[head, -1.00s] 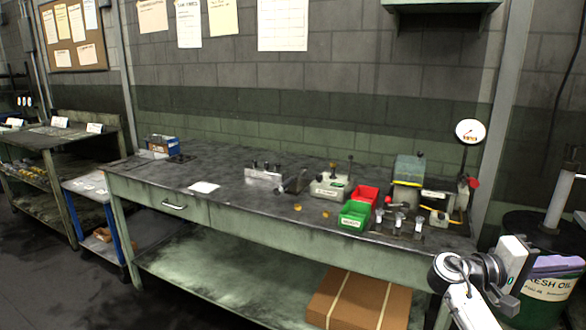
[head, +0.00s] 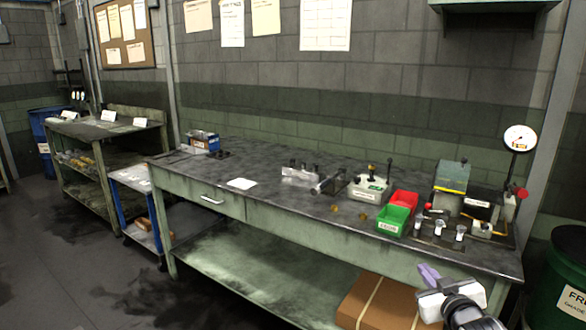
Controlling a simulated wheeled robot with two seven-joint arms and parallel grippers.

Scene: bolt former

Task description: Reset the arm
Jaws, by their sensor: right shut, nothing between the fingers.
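My right gripper (head: 430,277) shows at the lower right of the head view, in front of the workbench's front edge. It is shut and empty, with purple fingers pointing up and away. Part of my right arm shows below it at the picture's bottom edge. My left gripper is out of view. The long workbench (head: 270,204) has a worn dark top and a pale green frame. The gripper is apart from the bins and the fixtures on the bench.
A green bin (head: 392,221) and a red bin (head: 405,199) stand near a gauge fixture (head: 520,138) at the bench's right. A cardboard box (head: 385,300) lies on the lower shelf. A green drum (head: 562,265) stands at right. The floor (head: 70,245) at left is clear.

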